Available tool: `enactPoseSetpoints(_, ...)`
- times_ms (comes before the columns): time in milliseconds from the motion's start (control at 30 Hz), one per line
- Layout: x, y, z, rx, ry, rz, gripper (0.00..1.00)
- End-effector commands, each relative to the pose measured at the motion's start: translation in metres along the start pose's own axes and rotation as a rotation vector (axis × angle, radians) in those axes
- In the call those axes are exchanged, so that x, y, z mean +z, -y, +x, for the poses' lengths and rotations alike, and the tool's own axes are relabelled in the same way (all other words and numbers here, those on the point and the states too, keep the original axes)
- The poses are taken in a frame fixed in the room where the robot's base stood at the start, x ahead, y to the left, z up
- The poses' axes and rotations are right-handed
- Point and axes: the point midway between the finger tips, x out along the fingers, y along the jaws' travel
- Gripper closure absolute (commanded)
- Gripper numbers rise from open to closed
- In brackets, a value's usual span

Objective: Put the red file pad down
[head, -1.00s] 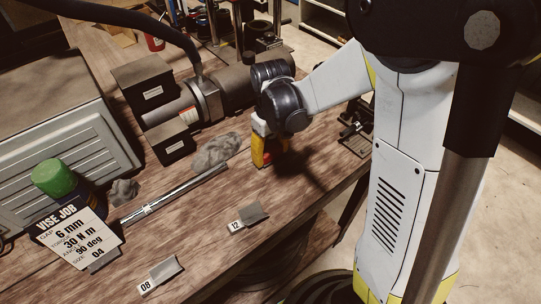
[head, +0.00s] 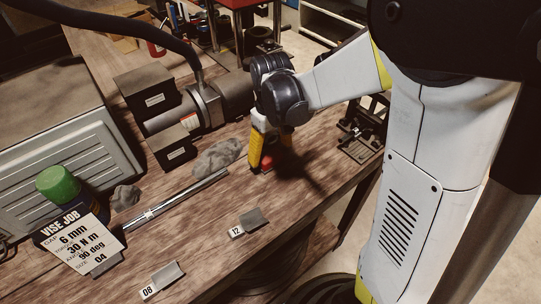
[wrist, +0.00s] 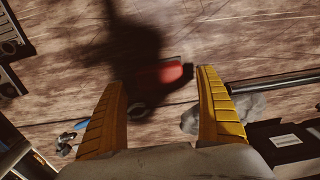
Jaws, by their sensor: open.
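The red file pad (head: 267,162) shows as a small red piece low between my fingers, at the wooden bench top in the head view. In the wrist view the red pad (wrist: 174,72) lies between the fingertips, nearer the right finger, partly in dark shadow. It appears to rest on the bench. My gripper (head: 271,160) points down with its yellow fingers spread. In the wrist view the gripper (wrist: 161,80) is open, with bench visible between each finger and the pad. The pad's far end is hard to make out in the shadow.
A grey rag (head: 218,156) and a steel rod (head: 175,200) lie left of my gripper. Tags 12 (head: 248,222) and 08 (head: 162,279) stand near the front edge. The motor-like machine (head: 200,108) is behind, and a dark metal fixture (head: 361,130) is right. Bare wood lies in front.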

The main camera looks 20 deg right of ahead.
Motion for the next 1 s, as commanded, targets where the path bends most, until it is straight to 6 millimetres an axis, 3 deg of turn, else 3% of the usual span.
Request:
enactPoseSetpoints(33, 0.0, 0.0, -0.017, 0.0, 0.0, 0.0, 0.16)
enactPoseSetpoints(200, 0.0, 0.0, -0.054, 0.0, 0.0, 0.0, 0.16)
enactPoseSetpoints(567, 0.009, 0.003, -0.095, 0.012, -0.036, 0.019, 0.16)
enactPoseSetpoints(800, 0.059, 0.019, -0.137, 0.066, -0.261, 0.135, 0.16)
enactPoseSetpoints(1000, 0.1, 0.033, -0.15, 0.093, -0.472, 0.237, 0.16)
